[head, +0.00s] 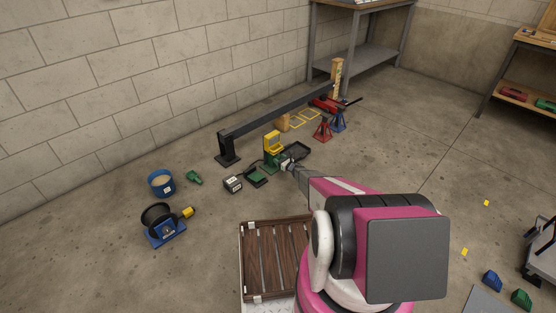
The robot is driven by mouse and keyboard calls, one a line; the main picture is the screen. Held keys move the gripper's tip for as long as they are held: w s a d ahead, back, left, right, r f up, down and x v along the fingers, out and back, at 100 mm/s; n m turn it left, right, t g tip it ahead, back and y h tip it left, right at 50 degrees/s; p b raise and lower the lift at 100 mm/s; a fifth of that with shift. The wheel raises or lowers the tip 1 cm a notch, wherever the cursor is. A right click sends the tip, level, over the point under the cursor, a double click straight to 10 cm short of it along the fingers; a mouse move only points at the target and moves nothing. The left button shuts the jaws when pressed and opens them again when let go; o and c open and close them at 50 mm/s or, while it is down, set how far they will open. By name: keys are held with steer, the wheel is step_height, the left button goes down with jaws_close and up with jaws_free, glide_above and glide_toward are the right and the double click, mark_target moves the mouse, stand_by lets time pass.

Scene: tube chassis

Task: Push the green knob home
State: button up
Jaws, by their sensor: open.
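A green and yellow device (272,150) stands on the floor near the middle of the head view, in front of a long dark rail (275,112). I cannot make out a separate green knob on it at this size. My gripper (287,165) is small and far off at the end of my pink arm, at the right side of the device's lower green part. It is open. Whether it touches the device I cannot tell. My arm hides the floor to the lower right.
A white and black box (233,184) and a low green item (256,176) lie left of the device. A black tray (298,150) lies behind my gripper. Red (322,131) and blue (339,121) stands are farther back. A slatted wooden pallet (262,262) is nearer.

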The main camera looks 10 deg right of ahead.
steer(key=v, duration=0.9)
steer(key=s+d+r+m+g+h, duration=0.1)
steer(key=s+r+m+h, duration=0.3)
steer(key=r+m, duration=0.45)
steer(key=s+d+r+m+g+h, duration=0.1)
steer(key=s+r+m+h, duration=0.3)
steer(key=r+m, duration=0.4)
steer(key=s+d+r+m+g+h, duration=0.1)
steer(key=s+r+m+h, duration=0.3)
steer(key=r+m, duration=0.45)
steer(key=s+a+r+m+g, duration=0.3)
steer(key=s+r+m, duration=0.3)
steer(key=s, duration=0.6)
steer(key=s+a+r+m+g+y, duration=0.1)
steer(key=s+a+r+m+g, duration=0.2)
steer(key=s, duration=0.9)
steer(key=s+a+r+m+g, duration=0.3)
steer(key=s+r+m+g, duration=0.2)
steer(key=s+r+m, duration=0.4)
steer(key=s+r, duration=0.3)
steer(key=shift+s+a+g, duration=0.2)
steer(key=shift+s+g, duration=0.1)
steer(key=shift+f, duration=0.1)
